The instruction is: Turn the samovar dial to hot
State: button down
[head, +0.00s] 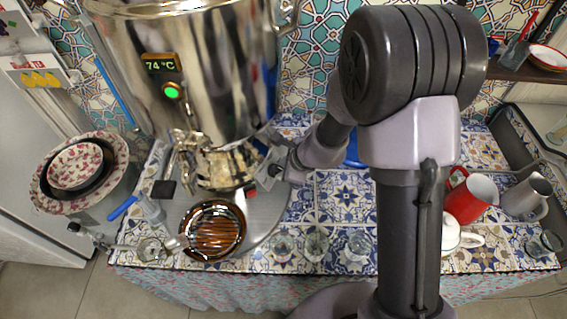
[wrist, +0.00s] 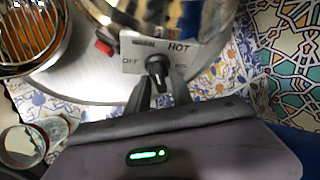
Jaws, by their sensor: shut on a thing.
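The silver samovar (head: 195,70) stands at the back left of the table, with a display (head: 160,66) reading 74 °C and a lit green light (head: 172,91). Its white dial plate (head: 268,172) is low on its right side. In the wrist view the plate (wrist: 190,50) shows OFF at the left, HOT at the upper right and a smaller, blurred label below HOT. My gripper (wrist: 158,80) is shut on the black dial knob (wrist: 156,62), one finger on each side. Which mark the knob points to is unclear. In the head view my gripper (head: 283,169) is at the plate.
A brown round grill-like bowl (head: 213,231) sits on the round grey tray (head: 268,222) in front of the samovar. Several glasses (head: 316,243) stand along the front edge. Red and grey jugs (head: 472,200) are at the right. Patterned bowls (head: 80,165) are at the far left.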

jog(key=r+m+g+p, duration=0.1)
jog(key=m+p, duration=0.1)
jog(key=p, duration=0.4)
jog(key=shift+d+r+p, duration=0.1)
jog(key=shift+p, duration=0.2)
jog(key=m+g+p, duration=0.1)
jog(key=m+p, duration=0.1)
jog(key=p, duration=0.4)
jog(key=shift+y+p, duration=0.3)
jog(key=shift+y, duration=0.1)
jog(key=m+p, duration=0.1)
jog(key=p, duration=0.1)
jog(key=m+g+p, duration=0.1)
jog(key=p, duration=0.1)
jog(key=shift+w+f+y, duration=0.15)
jog(key=shift+f+y, duration=0.15)
jog(key=shift+f, duration=0.05)
jog(key=shift+f+m+g+y+p, duration=0.25)
jog(key=shift+m+g+y+p, duration=0.15)
jog(key=shift+m+p, duration=0.55)
jog(key=shift+m, duration=0.35)
jog(key=c, duration=1.4)
grip_release()
jog(key=shift+c, duration=0.2)
